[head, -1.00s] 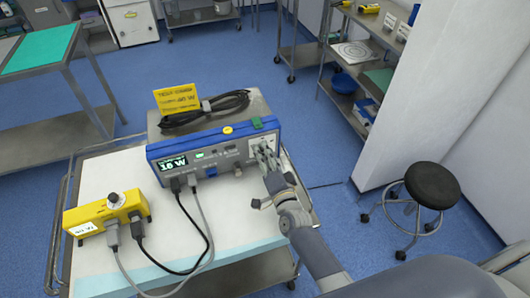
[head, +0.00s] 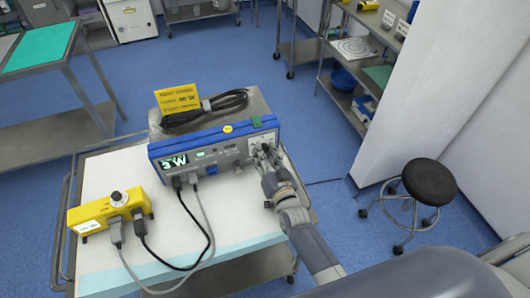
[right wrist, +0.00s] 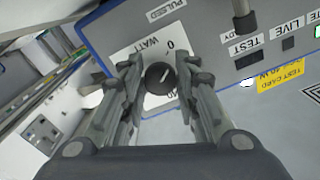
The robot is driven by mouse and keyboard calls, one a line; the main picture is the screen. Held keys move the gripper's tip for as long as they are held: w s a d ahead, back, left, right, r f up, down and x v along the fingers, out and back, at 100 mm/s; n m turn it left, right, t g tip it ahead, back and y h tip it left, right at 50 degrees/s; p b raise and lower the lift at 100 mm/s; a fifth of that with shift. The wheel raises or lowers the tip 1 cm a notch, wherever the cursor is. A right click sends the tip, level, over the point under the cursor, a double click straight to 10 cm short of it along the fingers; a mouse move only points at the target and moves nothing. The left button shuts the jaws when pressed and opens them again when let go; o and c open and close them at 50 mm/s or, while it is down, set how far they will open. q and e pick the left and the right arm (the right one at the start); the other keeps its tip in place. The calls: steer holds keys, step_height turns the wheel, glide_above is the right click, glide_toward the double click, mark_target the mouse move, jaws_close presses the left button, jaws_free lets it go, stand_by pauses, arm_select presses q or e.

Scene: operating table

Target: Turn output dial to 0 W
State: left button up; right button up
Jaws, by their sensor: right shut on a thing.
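The output dial (right wrist: 160,77) is a round black knob with a light pointer line, on a white plate marked WATT and 0 in the right wrist view. It sits on the front right of the blue and grey unit (head: 221,150). My right gripper (head: 262,153) is at that panel; in the right wrist view its fingers (right wrist: 158,75) are shut on the dial from both sides. In the head view the gripper mostly hides the dial. The unit's lit display (head: 173,161) shows a single digit, seemingly 3, before W. My left gripper is not in view.
A yellow box (head: 110,212) with its own knob stands left on the white cart top (head: 215,228), joined by grey and black cables to the unit. A black stool (head: 430,183) stands right.

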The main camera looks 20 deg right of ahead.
steer(key=shift+n, duration=0.3)
steer(key=o, duration=1.1)
steer(key=shift+c, duration=0.2)
steer(key=s, duration=1.2)
steer(key=shift+d, duration=0.2)
